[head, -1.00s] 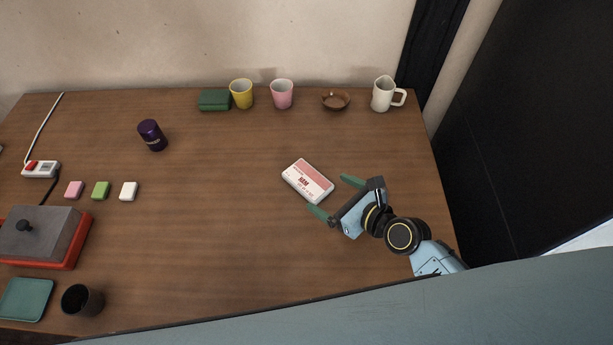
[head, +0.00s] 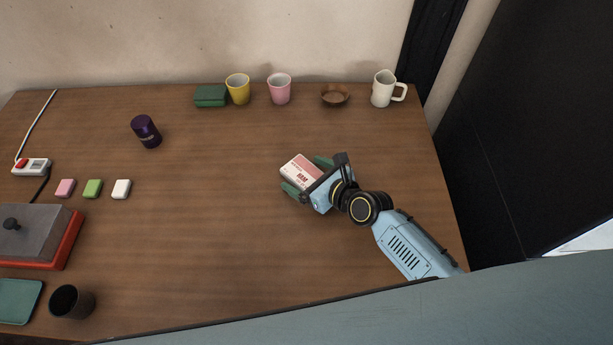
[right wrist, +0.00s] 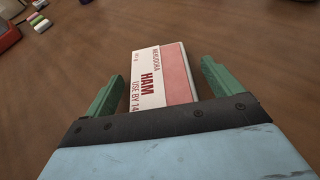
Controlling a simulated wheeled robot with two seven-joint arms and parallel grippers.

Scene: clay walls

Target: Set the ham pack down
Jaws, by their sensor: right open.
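The ham pack (head: 299,170) is a flat white and pink box with red lettering, lying on the wooden table (head: 215,230) right of its middle. In the right wrist view the ham pack (right wrist: 161,78) reads "HAM" and lies between the two green fingers, with a gap on each side. My right gripper (head: 307,176) is open, its fingers on either side of the pack. The gripper's body hides the pack's near end in the head view. My left gripper is not in view.
Along the back stand a green box (head: 210,96), a yellow cup (head: 238,89), a pink cup (head: 279,89), a brown bowl (head: 335,96) and a white mug (head: 383,89). A purple can (head: 146,131) stands left. The table around the pack is clear.

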